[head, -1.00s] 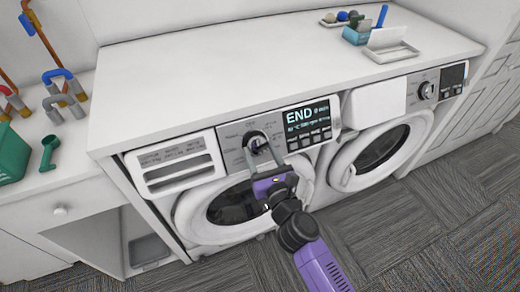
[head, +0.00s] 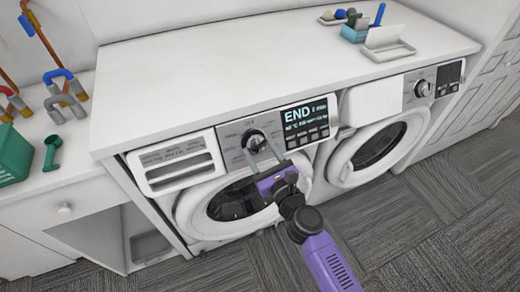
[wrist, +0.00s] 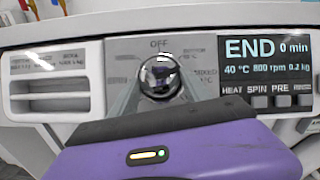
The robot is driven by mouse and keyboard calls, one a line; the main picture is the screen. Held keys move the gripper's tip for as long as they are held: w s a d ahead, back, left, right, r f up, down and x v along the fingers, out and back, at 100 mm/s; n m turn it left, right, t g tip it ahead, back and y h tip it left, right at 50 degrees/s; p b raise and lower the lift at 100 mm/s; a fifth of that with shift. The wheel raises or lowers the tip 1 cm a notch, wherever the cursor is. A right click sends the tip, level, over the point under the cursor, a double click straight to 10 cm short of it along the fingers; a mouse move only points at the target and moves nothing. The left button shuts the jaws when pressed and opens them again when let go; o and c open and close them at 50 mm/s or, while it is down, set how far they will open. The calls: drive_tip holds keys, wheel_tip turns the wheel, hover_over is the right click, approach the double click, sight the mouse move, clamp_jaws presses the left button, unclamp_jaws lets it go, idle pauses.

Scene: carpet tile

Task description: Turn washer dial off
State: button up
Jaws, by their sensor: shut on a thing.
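The washer dial (head: 254,140) is a round chrome knob on the front panel of the left washer (head: 233,201). It also shows in the wrist view (wrist: 160,77), below the printed word OFF. My gripper (head: 263,150) is at the dial, with one finger on each side of it, shut on the knob. In the wrist view my gripper's fingers (wrist: 160,92) flank the knob, and its lower part is hidden. The display (head: 306,121) beside the dial reads END, 0 min. The dial's pointer mark cannot be made out clearly.
A detergent drawer (head: 177,164) is left of the dial. A second washer (head: 377,147) with its own dial stands to the right. The white countertop (head: 250,70) above is mostly clear. Grey carpet floor (head: 430,220) lies open in front.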

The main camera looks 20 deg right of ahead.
drive_tip(key=shift+d+n+y+p, duration=0.15)
drive_tip(key=shift+n+y+p, duration=0.4)
drive_tip(key=shift+n, duration=0.55)
drive_tip(key=n+y+p, duration=0.1)
drive_tip(key=n, duration=0.1)
drive_tip(key=shift+d+r+n+g, duration=0.1)
drive_tip(key=shift+r+n+g, duration=0.05)
drive_tip(key=shift+n+g, duration=0.2)
drive_tip(key=n+y, duration=0.1)
drive_tip(key=n, duration=0.1)
drive_tip(key=n+g+y+p, duration=0.1)
drive_tip(key=n, duration=0.1)
drive_tip(key=shift+w+d+n, duration=0.1)
drive_tip(key=shift+d+n, duration=0.1)
drive_tip(key=shift+n, duration=0.15)
drive_tip(key=n, duration=0.1)
drive_tip(key=n+g+y, duration=0.1)
drive_tip(key=n, duration=0.1)
drive_tip(key=n+g+y+p, duration=0.1)
drive_tip(key=n, duration=0.1)
drive_tip(key=shift+w+d+r, duration=0.1)
drive_tip(key=shift+r, duration=0.15)
drive_tip(key=shift+n+g+p, duration=0.35)
drive_tip(key=shift+n+g, duration=0.5)
drive_tip(key=shift+n, duration=0.45)
drive_tip(key=o, duration=1.4)
drive_tip(key=shift+r, duration=0.1)
